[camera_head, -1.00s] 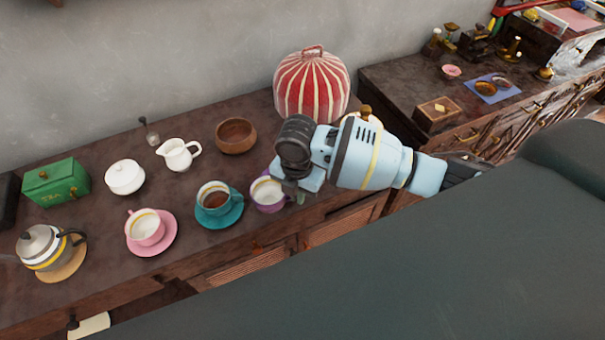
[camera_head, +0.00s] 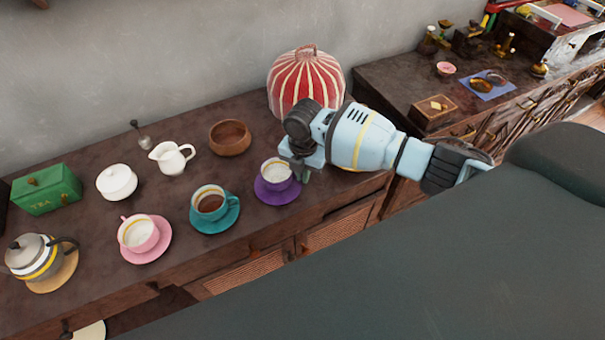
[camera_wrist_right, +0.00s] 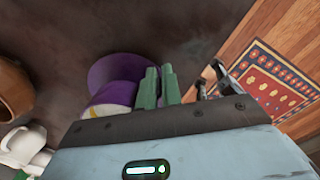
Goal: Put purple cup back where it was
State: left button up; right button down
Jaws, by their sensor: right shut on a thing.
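The purple cup (camera_head: 276,172), pale inside with a yellow band, is at the purple saucer (camera_head: 264,197) on the dark sideboard. It looks upright; I cannot tell whether its base touches the saucer. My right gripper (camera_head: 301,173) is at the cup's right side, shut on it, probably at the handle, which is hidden. In the right wrist view, the green fingers (camera_wrist_right: 158,86) are close together beside the cup (camera_wrist_right: 112,99), and the saucer (camera_wrist_right: 118,68) shows beyond it. My left gripper is not in view.
A teal cup (camera_head: 208,202) on its saucer stands just left, then a pink cup (camera_head: 138,234) and a teapot (camera_head: 38,258). Behind are a wooden bowl (camera_head: 230,138), a white jug (camera_head: 171,158) and a red striped cover (camera_head: 305,84). The sideboard's front edge is close.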

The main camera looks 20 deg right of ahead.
jog(key=shift+f, duration=0.3)
jog(key=shift+f, duration=0.15)
jog(key=c, duration=1.6)
grip_release()
